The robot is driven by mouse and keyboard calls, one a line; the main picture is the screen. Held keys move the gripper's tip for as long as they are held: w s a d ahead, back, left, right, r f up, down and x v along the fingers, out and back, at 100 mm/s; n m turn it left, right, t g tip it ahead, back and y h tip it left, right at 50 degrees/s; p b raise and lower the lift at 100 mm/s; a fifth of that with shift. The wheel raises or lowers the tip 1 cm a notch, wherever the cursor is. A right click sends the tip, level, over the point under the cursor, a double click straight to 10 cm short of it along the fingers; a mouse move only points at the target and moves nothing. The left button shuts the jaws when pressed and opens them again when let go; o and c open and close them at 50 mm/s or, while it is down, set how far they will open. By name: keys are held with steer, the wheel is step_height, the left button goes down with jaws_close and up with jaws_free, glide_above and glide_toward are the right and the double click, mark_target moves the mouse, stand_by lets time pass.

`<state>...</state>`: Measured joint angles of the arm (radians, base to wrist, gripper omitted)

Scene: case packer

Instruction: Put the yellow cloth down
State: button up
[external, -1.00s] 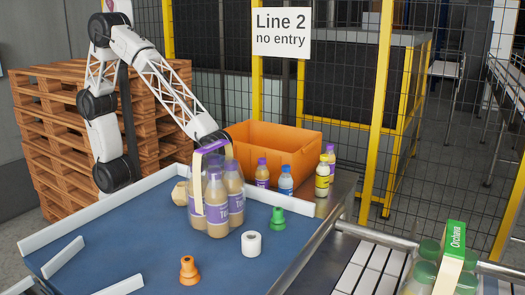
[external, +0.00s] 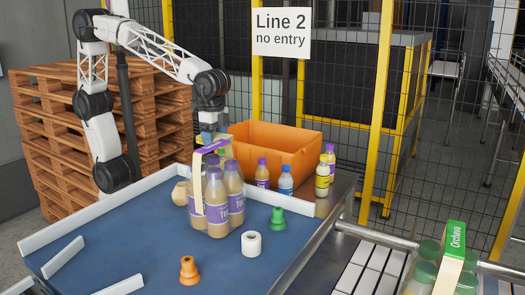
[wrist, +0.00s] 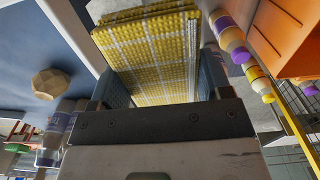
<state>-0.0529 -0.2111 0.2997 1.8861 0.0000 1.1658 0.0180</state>
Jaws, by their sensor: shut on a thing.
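The yellow cloth (wrist: 150,52), a yellow and white checked piece, fills the space between the fingers of my gripper (wrist: 160,85) in the wrist view. My gripper is shut on it. In the external view my gripper (external: 211,134) points down behind the carrier of bottles (external: 217,205), left of the orange crate (external: 274,146). The cloth is mostly hidden there by the carrier and the fingers, so I cannot tell whether it touches a surface.
Several small bottles (external: 286,180) stand right of the carrier, by the crate.

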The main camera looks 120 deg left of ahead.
step_height(320, 180, up, 7)
steer(key=shift+f, duration=0.15)
steer(key=w+d, duration=0.3)
steer(key=d, duration=0.5)
steer(key=w+d, duration=0.2)
steer(key=d, duration=0.5)
glide_above(130, 230)
steer(key=shift+w+f, duration=0.15)
steer(key=shift+f, duration=2.35)
steer(key=shift+f, duration=0.1)
steer(key=shift+f, duration=3)
steer(key=shift+f, duration=1.9)
